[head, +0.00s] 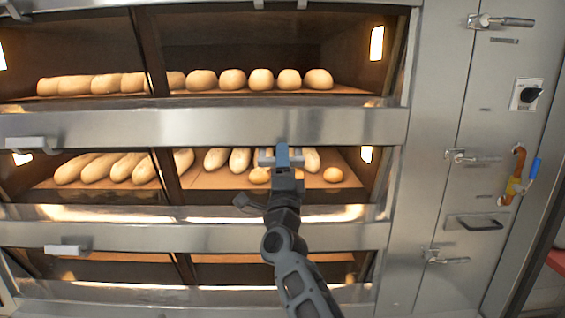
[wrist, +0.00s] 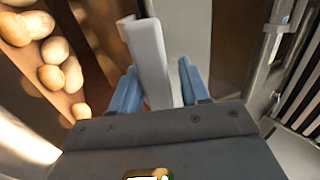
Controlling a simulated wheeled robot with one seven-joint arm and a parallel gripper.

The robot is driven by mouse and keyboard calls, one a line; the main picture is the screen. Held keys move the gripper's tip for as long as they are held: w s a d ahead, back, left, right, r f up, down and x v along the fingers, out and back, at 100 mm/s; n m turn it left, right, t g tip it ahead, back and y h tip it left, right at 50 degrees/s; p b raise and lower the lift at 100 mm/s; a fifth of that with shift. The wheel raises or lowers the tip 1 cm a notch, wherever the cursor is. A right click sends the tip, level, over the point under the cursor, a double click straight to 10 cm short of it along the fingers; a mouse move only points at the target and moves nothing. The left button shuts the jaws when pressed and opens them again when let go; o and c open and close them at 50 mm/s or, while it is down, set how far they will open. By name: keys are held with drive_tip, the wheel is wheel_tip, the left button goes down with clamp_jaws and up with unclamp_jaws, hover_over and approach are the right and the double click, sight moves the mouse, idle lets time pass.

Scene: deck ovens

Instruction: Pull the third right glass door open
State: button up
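The deck oven's glass doors stand in rows in the head view. My gripper (head: 283,152) is in front of the right glass door (head: 215,182) of the middle visible row, at its upper edge. The pale bar handle (head: 265,158) of that door is partly hidden behind my gripper. In the wrist view the handle (wrist: 150,55) lies between the two blue fingers of my gripper (wrist: 158,66). The fingers are apart, with a gap visible on the right side of the handle. The door looks shut. Whether a row lies above the picture cannot be told.
Loaves (head: 240,78) and rolls lie behind the glass. Left-hand doors have their own handles (head: 30,143). A steel side panel (head: 435,160) with latches, a knob (head: 530,94) and a blue-handled valve (head: 534,169) stands at the right.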

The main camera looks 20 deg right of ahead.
drive_tip(key=shift+o, duration=0.7)
drive_tip(key=shift+a, duration=0.1)
drive_tip(key=shift+s+f, duration=0.2)
drive_tip(key=b+v, duration=0.1)
drive_tip(key=v, duration=0.6)
drive_tip(key=shift+s+f, duration=0.15)
